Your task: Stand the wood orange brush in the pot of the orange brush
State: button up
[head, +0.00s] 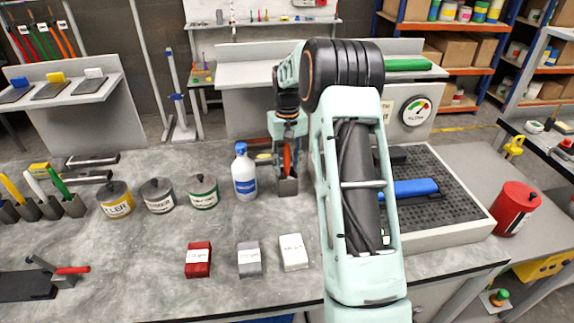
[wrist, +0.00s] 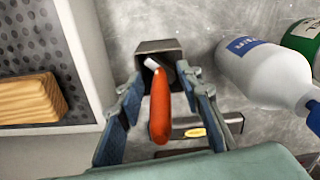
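The brush with the orange handle (wrist: 160,108) has its pale lower end at the mouth of a grey square pot (wrist: 148,47) in the wrist view. It seems to stand in the pot, leaning a little; how deep it sits is hidden. In the head view the orange handle (head: 287,157) rises above the same pot (head: 287,187), just right of the white bottle. My gripper (wrist: 163,82) is around the handle, one finger on each side. Gaps show between the fingers and the handle, so it looks open. In the head view my gripper (head: 287,150) is above the pot.
A white bottle with a blue cap (head: 244,172) stands close left of the pot. A perforated tray (head: 455,203) holding a blue block (head: 410,189) lies right. A wooden block (wrist: 30,98) lies left in the wrist view. Several brushes stand in pots (head: 72,205) far left.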

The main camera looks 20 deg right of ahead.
notch_tip(320, 180, up, 12)
dwell(0.4)
dwell(0.3)
